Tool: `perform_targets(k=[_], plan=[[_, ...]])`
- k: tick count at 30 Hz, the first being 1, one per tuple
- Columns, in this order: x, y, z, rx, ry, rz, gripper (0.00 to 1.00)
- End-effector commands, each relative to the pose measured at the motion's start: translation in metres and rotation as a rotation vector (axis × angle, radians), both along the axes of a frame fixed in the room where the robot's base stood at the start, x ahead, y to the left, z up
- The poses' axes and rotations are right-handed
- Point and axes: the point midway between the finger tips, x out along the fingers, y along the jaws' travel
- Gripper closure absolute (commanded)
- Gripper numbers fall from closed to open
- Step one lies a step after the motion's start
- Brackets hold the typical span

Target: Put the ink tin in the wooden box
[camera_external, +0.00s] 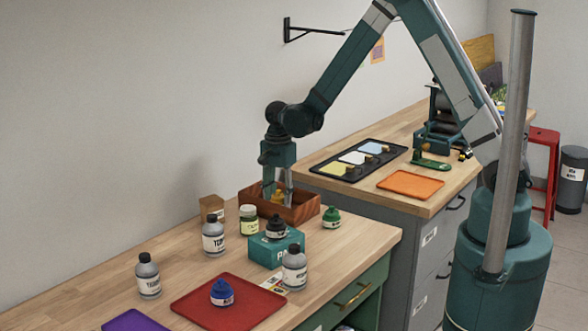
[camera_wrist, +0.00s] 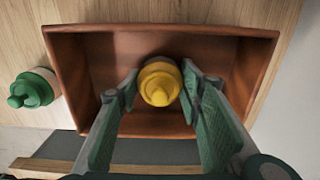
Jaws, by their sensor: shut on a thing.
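The wooden box (camera_external: 304,210) is an open reddish-brown tray on the wooden worktop near the wall. It fills the middle of the wrist view (camera_wrist: 85,65). My gripper (camera_external: 277,195) points down into it. In the wrist view my gripper (camera_wrist: 160,84) has its two fingers on either side of a small yellow-topped container (camera_wrist: 159,82), shut on it. The container is within the box walls as seen from above; whether it touches the floor of the box is unclear. I cannot read a label on it, so I cannot confirm that it is the ink tin.
A green container (camera_external: 331,217) stands close outside the box. A black-topped one (camera_external: 276,228) sits on a teal carton (camera_external: 266,252). A blue one (camera_external: 222,293) sits on a red tray (camera_external: 204,316). Several grey bottles (camera_external: 213,238) and a pale-labelled jar (camera_external: 249,222) stand nearby.

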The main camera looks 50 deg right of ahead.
Motion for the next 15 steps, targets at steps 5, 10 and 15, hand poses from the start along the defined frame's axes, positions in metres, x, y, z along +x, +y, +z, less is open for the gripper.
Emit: perform_targets(k=[5, 10, 15], plan=[[0.0001, 0.0000, -0.0036, 0.000, 0.000, 0.000, 0.82], [0.0001, 0.0000, -0.0030, 0.000, 0.000, 0.000, 0.49], [0.0001, 0.0000, -0.0029, 0.000, 0.000, 0.000, 0.49]])
